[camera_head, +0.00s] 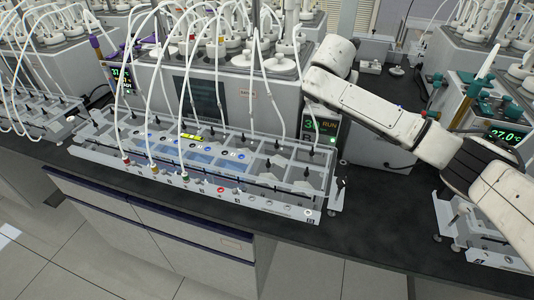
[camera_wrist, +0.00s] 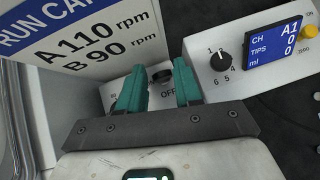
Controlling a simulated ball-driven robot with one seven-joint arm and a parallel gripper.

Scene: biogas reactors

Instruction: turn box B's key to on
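In the wrist view my gripper (camera_wrist: 160,92) has two teal fingers spread apart with a clear gap between them. A dark round key or knob (camera_wrist: 160,77) shows in the gap, on a light panel, with the word OFF printed below it. The fingers partly cover the panel on both sides, and other lettering beside the left finger is cut off. No finger is seen closed on the knob. I cannot read a box letter B on the panel. In the head view my arm reaches over the bench towards the back, and the gripper is hidden.
At the right are a numbered dial (camera_wrist: 220,61), a blue display (camera_wrist: 273,45) and a yellow button (camera_wrist: 309,32). In the head view a reactor rack (camera_head: 225,192) with hoses fills the bench middle.

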